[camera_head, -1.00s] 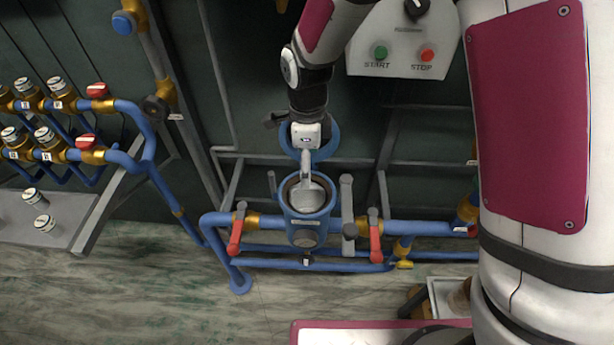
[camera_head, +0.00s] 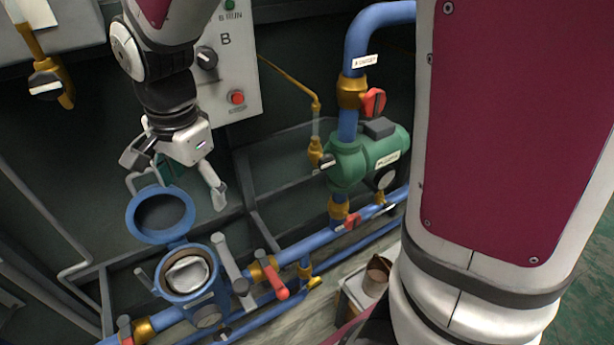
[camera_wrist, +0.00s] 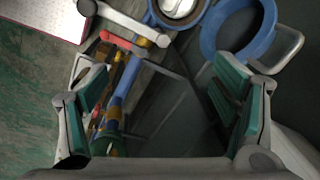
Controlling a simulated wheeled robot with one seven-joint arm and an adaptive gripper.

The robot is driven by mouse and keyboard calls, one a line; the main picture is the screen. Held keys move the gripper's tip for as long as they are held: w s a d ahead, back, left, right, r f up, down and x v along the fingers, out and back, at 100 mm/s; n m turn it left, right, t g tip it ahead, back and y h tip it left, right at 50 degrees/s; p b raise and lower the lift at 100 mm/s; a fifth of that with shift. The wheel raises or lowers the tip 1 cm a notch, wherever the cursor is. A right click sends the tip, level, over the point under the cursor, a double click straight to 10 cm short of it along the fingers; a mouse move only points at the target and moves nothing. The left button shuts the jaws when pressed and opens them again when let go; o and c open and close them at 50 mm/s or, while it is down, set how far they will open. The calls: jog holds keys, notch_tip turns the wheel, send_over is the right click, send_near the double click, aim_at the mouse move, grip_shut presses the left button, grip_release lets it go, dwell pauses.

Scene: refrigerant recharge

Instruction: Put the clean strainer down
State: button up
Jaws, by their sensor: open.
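The strainer (camera_head: 187,273) is a pale metal cup sitting inside the round blue housing (camera_head: 208,313) on the blue pipe line. Its top also shows at the upper edge of the wrist view (camera_wrist: 180,7). The housing's blue ring-shaped lid (camera_head: 133,222) stands swung open behind it, with a metal handle loop. My gripper (camera_head: 183,185) is open and empty, above and behind the housing near the lid. In the wrist view my gripper (camera_wrist: 162,80) has its green-padded fingers wide apart, with nothing between them.
A grey clamp bar (camera_head: 231,263) stands beside the housing. A red-handled valve (camera_head: 276,288) is to its right, and a green pump (camera_head: 365,153) farther right. A brownish cup (camera_head: 376,277) stands in a pale box near my base. A control panel (camera_head: 225,70) hangs behind my wrist.

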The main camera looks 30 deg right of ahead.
jog(key=s+d+r+n+t, duration=0.1)
jog(key=s+d+r+n, duration=0.3)
jog(key=s, duration=0.5)
jog(key=s+d+r+n+t, duration=0.1)
jog(key=s+d+r+n, duration=0.3)
jog(key=s+d+n, duration=0.4)
jog(key=shift+s+n+t, duration=0.3)
jog(key=shift+s+t, duration=0.1)
jog(key=shift+s, duration=0.25)
jog(key=shift+r, duration=0.2)
